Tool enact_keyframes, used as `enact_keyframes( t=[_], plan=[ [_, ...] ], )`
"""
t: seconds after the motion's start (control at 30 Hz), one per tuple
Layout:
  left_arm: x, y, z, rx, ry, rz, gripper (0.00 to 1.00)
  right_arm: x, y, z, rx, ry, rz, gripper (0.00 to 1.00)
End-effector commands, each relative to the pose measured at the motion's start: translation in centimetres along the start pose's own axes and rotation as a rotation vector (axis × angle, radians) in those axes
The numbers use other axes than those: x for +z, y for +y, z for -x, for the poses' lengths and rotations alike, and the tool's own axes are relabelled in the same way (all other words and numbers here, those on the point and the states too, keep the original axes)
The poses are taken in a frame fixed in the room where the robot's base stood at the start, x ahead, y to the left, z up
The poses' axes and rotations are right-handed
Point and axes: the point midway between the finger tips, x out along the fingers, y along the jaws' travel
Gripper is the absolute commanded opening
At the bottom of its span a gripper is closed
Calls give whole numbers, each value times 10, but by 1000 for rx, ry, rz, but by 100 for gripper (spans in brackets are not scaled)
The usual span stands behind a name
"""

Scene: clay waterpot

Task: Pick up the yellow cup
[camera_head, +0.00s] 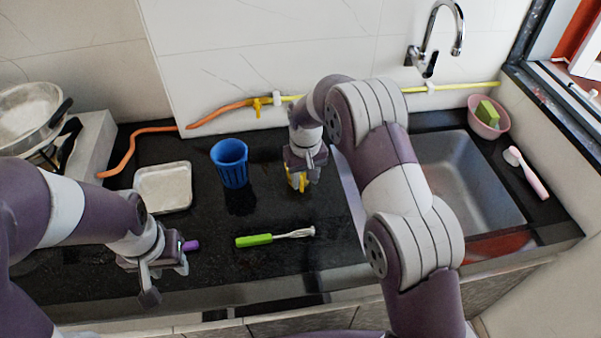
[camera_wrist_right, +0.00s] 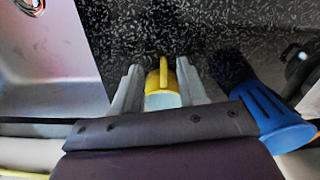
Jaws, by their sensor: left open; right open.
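The yellow cup (camera_wrist_right: 163,84) shows in the right wrist view, upside in the frame between the two fingers of my right gripper (camera_wrist_right: 160,90). Its handle points away from the wrist, and its pale inside shows. In the head view the cup (camera_head: 297,181) is mostly hidden under my right gripper (camera_head: 302,177), on the black counter right of the blue cup. The right jaws are open around the cup; I cannot tell whether they touch it. My left gripper (camera_head: 160,278) is open and empty above the counter's front left.
A blue cup (camera_head: 230,163) stands close left of the yellow cup. A green-handled brush (camera_head: 272,237) lies in front. A pale square tray (camera_head: 163,188) lies left. The sink (camera_head: 470,180) is right, with a pink bowl (camera_head: 489,118) and pink brush (camera_head: 527,174) beyond.

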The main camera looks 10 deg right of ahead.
Motion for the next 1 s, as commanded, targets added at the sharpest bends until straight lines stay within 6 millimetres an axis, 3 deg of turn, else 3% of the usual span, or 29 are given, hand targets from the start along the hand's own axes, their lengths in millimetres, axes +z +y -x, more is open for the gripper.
enact_keyframes(
  t=[0.3,0.57,0.7,1.0],
  plan=[
    [-2,0,11,0,0,0,43,-6,0,-58,-2,-12,0,42],
    [-1,0,10,0,0,0,43,-3,0,-61,-1,-4,0,42],
    [-1,0,10,0,0,0,43,-4,0,-61,-1,-6,0,0],
    [-1,0,10,0,0,0,43,-4,0,-62,-1,-10,0,0]
  ],
)
